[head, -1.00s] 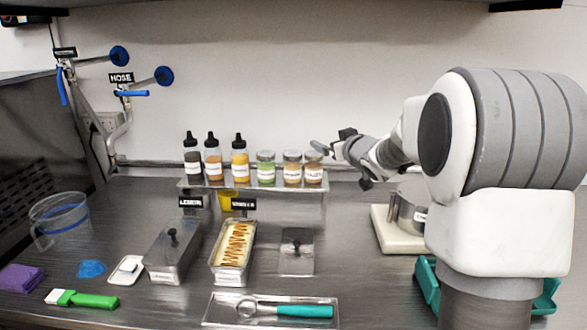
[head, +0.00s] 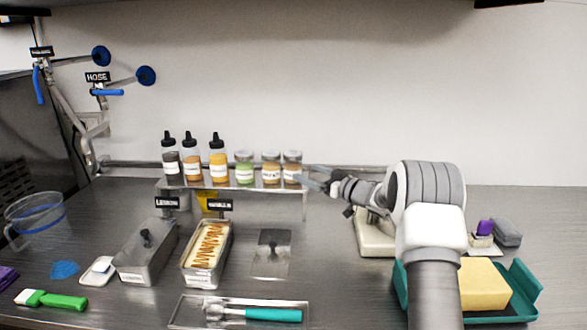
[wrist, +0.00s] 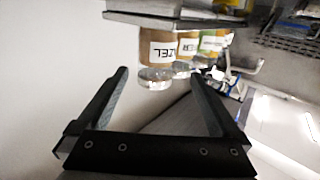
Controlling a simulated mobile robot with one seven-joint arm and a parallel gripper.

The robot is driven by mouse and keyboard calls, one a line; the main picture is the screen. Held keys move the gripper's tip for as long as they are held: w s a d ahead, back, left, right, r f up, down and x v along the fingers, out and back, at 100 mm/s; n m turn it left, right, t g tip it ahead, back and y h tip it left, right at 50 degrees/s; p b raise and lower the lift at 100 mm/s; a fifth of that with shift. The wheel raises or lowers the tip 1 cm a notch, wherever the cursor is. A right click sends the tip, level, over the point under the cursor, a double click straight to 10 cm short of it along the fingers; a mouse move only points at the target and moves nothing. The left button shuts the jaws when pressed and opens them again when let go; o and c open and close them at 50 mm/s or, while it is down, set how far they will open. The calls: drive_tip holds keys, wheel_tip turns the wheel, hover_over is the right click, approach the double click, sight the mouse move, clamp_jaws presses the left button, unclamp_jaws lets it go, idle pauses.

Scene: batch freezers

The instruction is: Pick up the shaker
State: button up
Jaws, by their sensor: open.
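Three shaker-like jars with clear lids stand at the right end of the raised shelf: a green one (head: 244,168), a tan one (head: 271,168) and a brown-orange one (head: 292,168). I cannot tell which one the task means. My gripper (head: 308,176) is open and empty, just right of the rightmost jar. In the wrist view the picture is upside down. There the nearest jar (wrist: 158,50), with a label ending in "ZEL", lies ahead of my open gripper (wrist: 170,73), its lid between the finger lines. The other jars line up behind it.
Several black-capped squeeze bottles (head: 191,160) stand left on the same steel shelf (head: 270,194). A teal tray with a yellow sponge (head: 483,284) lies at right.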

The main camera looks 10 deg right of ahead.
sight(300, 156)
drive_tip(key=shift+w+d+x, duration=0.1)
drive_tip(key=shift+d+x, duration=0.05)
drive_tip(key=shift+x, duration=1.45)
drive_tip(key=shift+w+d+x, duration=0.1)
drive_tip(key=shift+x, duration=1.5)
drive_tip(key=shift+f, duration=0.15)
drive_tip(key=c, duration=1.3)
drive_tip(key=shift+r, duration=0.75)
wheel_tip(300, 156, up, 3)
drive_tip(key=shift+f+p, duration=0.1)
drive_tip(key=shift+p, duration=0.2)
drive_tip(key=s+d+r, duration=0.6)
drive_tip(key=s+d, duration=0.2)
drive_tip(key=shift+s+r+p, duration=0.25)
drive_tip(key=shift+r+p, duration=0.05)
drive_tip(key=shift+r, duration=0.1)
